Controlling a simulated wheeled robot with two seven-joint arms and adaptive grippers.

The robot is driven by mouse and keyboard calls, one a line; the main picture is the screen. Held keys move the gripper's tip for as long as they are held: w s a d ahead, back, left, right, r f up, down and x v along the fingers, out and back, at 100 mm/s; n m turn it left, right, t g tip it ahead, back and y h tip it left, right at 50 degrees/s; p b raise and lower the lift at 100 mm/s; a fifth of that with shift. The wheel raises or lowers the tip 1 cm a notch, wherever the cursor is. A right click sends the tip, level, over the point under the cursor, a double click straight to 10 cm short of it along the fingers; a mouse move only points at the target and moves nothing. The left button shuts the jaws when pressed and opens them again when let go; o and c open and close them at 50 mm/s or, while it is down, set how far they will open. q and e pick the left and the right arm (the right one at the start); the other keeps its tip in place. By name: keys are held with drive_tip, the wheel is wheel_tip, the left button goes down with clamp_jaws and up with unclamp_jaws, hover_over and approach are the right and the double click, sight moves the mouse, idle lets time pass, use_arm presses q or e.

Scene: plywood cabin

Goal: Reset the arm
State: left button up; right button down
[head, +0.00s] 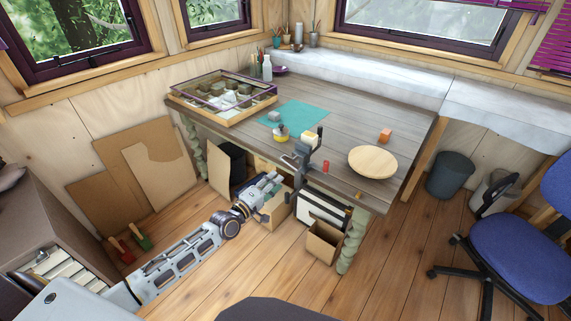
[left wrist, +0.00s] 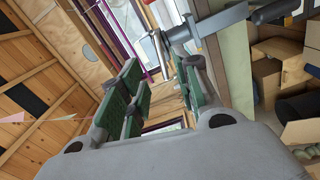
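My left arm (head: 190,258) reaches in from the lower left of the head view, low in front of the workbench (head: 345,120). My left gripper (head: 272,184) is in front of the bench's near edge, close to the open boxes below it. The grey vise (head: 304,150) on the bench edge is just up and right of the gripper. It also seems to show beyond the fingers in the left wrist view (left wrist: 218,22). My right gripper is not in view.
On the bench are a framed glass case (head: 222,95), a teal mat (head: 296,114), a round wooden disc (head: 372,162) and an orange block (head: 385,135). Cardboard boxes (head: 323,243) sit under the bench. A blue chair (head: 520,245) is at right. The middle floor is clear.

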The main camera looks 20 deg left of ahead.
use_arm(q)
drive_tip(key=shift+m, duration=0.4)
